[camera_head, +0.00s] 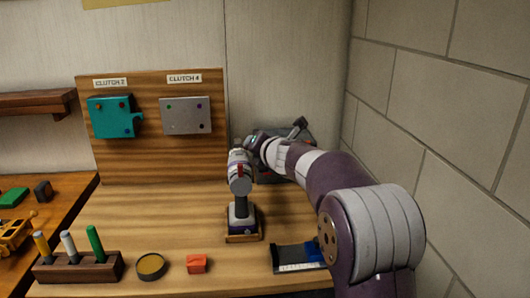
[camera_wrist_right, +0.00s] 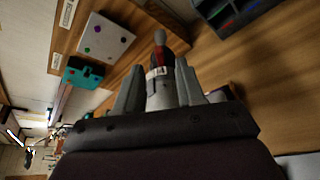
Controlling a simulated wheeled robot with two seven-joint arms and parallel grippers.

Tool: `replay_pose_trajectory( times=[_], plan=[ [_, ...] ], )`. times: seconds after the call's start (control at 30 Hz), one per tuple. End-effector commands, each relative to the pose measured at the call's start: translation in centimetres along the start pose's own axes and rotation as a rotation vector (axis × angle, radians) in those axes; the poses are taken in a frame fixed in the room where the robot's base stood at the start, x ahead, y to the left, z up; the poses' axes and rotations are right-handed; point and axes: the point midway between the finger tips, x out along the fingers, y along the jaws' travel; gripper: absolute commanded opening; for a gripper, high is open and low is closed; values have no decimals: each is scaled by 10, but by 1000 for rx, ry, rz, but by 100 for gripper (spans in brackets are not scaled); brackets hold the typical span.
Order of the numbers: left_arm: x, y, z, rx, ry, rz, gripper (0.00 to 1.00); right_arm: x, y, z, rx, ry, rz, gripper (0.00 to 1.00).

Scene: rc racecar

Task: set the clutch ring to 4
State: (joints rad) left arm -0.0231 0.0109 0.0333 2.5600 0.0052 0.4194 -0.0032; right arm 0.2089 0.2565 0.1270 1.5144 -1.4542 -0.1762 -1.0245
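A grey and dark power drill (camera_head: 240,180) with a red mark stands upright on a small wooden stand (camera_head: 243,237) on the bench. My right arm comes in from the right, and its gripper (camera_head: 256,145) is at the drill's upper end. In the right wrist view the two fingers (camera_wrist_right: 160,88) are on either side of the drill (camera_wrist_right: 160,72), with its narrow grey tip pointing away from the gripper. I cannot tell whether they touch it. The clutch ring's number is too small to read. My left gripper is not in view.
A teal plate (camera_head: 110,116) under CLUTCH 2 and a grey plate (camera_head: 186,115) under CLUTCH 4 hang on the backboard. A pen block (camera_head: 80,268), round tin (camera_head: 151,266), orange block (camera_head: 197,263) and blue-black tray (camera_head: 290,256) stand in front. A dark bin (camera_head: 297,140) is behind.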

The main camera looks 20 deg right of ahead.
Motion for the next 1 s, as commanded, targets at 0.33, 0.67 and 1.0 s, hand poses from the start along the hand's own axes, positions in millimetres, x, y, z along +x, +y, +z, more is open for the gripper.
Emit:
replay_pose_trajectory(
  times=[0.33, 0.67, 1.0],
  plan=[
    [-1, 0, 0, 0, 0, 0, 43, -71, 0, 1, 0, -1, -1, 38],
    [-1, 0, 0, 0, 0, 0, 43, -75, 0, 0, 0, 0, 0, 38],
    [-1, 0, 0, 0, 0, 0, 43, -75, -31, -3, 401, -55, -103, 38]
  ],
)
